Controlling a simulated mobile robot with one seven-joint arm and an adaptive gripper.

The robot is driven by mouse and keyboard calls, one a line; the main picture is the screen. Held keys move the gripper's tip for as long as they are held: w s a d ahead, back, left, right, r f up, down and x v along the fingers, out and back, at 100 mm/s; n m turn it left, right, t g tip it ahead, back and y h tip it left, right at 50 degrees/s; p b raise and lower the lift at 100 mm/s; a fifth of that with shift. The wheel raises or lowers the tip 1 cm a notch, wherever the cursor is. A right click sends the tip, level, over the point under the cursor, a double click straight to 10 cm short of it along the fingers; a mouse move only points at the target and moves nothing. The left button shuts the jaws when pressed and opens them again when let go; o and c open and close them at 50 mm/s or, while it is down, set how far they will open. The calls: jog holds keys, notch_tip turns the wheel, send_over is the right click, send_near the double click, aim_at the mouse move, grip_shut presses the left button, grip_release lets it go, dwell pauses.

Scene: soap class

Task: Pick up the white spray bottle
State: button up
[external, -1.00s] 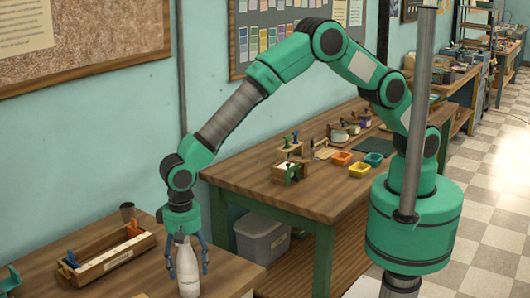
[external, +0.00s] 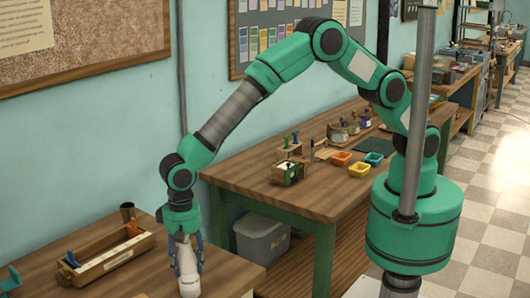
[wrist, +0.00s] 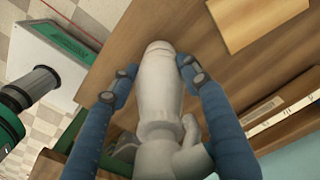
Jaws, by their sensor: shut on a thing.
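The white spray bottle (external: 188,270) stands near the front of the left wooden table in the external view. My gripper (external: 187,267) points down over it, with its blue fingers on either side of the bottle. In the wrist view, the bottle (wrist: 158,100) fills the middle, and my gripper (wrist: 155,75) is shut on its body from both sides. The bottle's spray head is close to the palm. I cannot tell whether the bottle's base touches the tabletop.
A wooden box (external: 104,257) with blue and orange clamps lies left of the bottle. A dark cup (external: 128,211) stands behind it. A second table (external: 320,195) with small colored trays stands to the right. The tabletop around the bottle is mostly clear.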

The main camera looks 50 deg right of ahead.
aim_at(185, 252)
jog(key=shift+r, duration=0.75)
notch_tip(185, 252, up, 2)
jog(key=shift+a+r+p, duration=0.1)
jog(key=shift+r+p, duration=0.05)
jog(key=shift+p, duration=0.3)
jog(key=s+d, duration=0.3)
jog(key=d, duration=0.4)
jog(key=s+d+r+p, duration=0.1)
jog(key=s+d, duration=0.3)
jog(key=d, duration=0.3)
jog(key=shift+s, duration=0.25)
jog(key=shift+r+p, duration=0.1)
jog(key=shift+p, duration=0.2)
